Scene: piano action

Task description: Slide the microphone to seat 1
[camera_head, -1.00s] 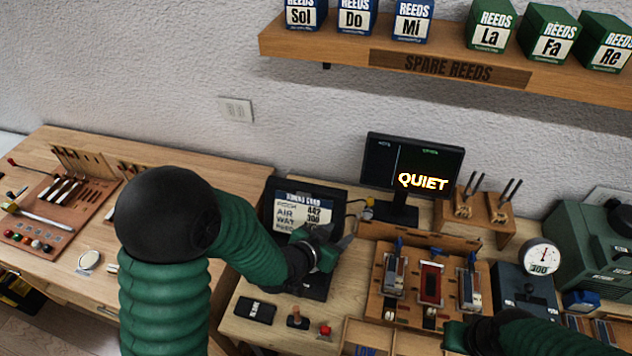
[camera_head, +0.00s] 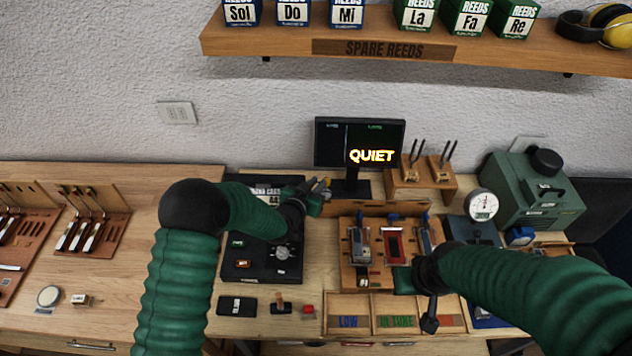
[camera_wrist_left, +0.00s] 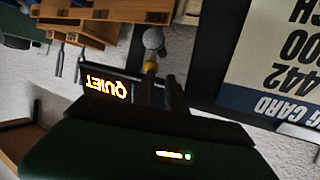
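The microphone shows in the left wrist view as a round silver head (camera_wrist_left: 153,40) with a yellow band under it, just beyond my fingertips. In the head view only a bit of yellow (camera_head: 327,194) shows by the left gripper, and the rest is hidden. My left gripper (camera_head: 319,185) is left of the monitor, above the back of the black tuning board. Its two dark fingers (camera_wrist_left: 161,92) show a gap in the wrist view. Contact with the microphone cannot be told. My right gripper (camera_head: 430,312) hangs low in front of the wooden reed fixture (camera_head: 376,222), its fingers unclear. No seat label is readable.
The monitor (camera_head: 360,132) reads QUIET. A wooden tool stand (camera_head: 423,180), a dial gauge (camera_head: 482,205) and a green machine (camera_head: 530,205) stand to the right. A labelled tray (camera_head: 393,330) lies in front. The black tuning board (camera_head: 236,258) lies under my left arm.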

